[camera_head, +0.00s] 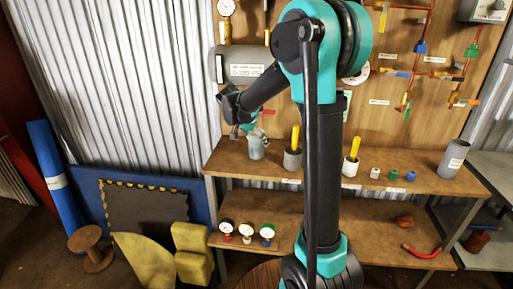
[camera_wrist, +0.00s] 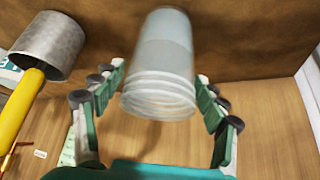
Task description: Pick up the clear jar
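The clear jar (camera_head: 256,147) stands on the upper wooden shelf, near its left end. In the wrist view the jar (camera_wrist: 160,70) appears upside down, with its ridged neck toward my palm. My gripper (camera_wrist: 162,78) is open, with one green-padded finger on each side of the jar. A narrow gap shows on the left; on the right the finger is very close, and I cannot tell if it touches. In the head view my gripper (camera_head: 247,128) is at the jar's top and partly covers it.
A grey metal cup (camera_head: 292,159) with a yellow-handled tool stands just right of the jar; it also shows in the wrist view (camera_wrist: 50,45). A pipe board (camera_head: 400,60) rises behind the shelf (camera_head: 225,165).

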